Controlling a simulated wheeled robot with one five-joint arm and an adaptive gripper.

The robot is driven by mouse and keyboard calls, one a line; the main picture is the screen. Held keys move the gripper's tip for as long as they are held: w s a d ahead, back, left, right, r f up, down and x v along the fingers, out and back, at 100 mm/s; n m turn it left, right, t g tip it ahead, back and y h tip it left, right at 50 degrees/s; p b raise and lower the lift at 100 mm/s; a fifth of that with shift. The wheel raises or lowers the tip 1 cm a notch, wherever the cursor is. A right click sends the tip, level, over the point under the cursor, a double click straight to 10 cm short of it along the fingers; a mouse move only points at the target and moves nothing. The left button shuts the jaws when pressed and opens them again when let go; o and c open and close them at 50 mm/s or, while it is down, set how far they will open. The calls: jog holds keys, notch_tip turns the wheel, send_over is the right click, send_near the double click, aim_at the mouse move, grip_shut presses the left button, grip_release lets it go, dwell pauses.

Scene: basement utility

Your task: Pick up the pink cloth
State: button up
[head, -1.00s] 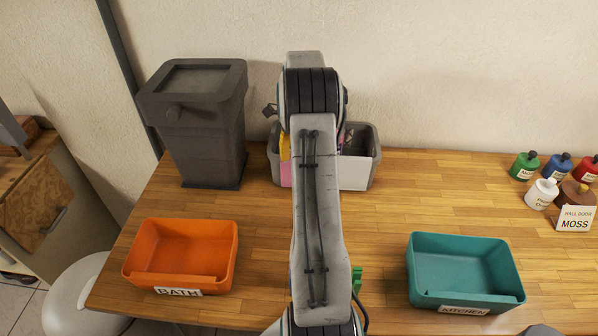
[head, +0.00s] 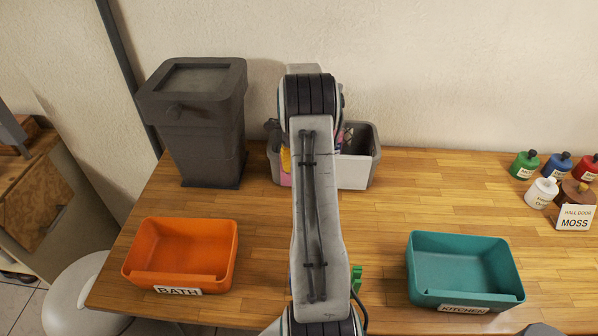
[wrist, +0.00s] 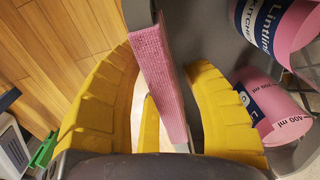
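The pink cloth (wrist: 158,75) hangs over the wall of the grey caddy (wrist: 205,35) in the wrist view. In the head view a small strip of it (head: 285,180) shows at the left of the caddy (head: 354,173), mostly hidden by my arm. My gripper (wrist: 165,62) has its yellow fingers apart, one on each side of the cloth. A gap shows between the left finger and the cloth; the right finger is closer, and I cannot tell whether it touches.
Pink labelled containers (wrist: 270,110) stand in the caddy beside the right finger. A dark grey bin (head: 203,130) stands left of the caddy. An orange BATH tray (head: 185,250) and a teal KITCHEN tray (head: 462,262) are nearer. Small bottles (head: 557,167) stand at the right.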

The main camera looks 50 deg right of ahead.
grip_shut()
jog(key=shift+r, duration=0.15)
dwell(0.4)
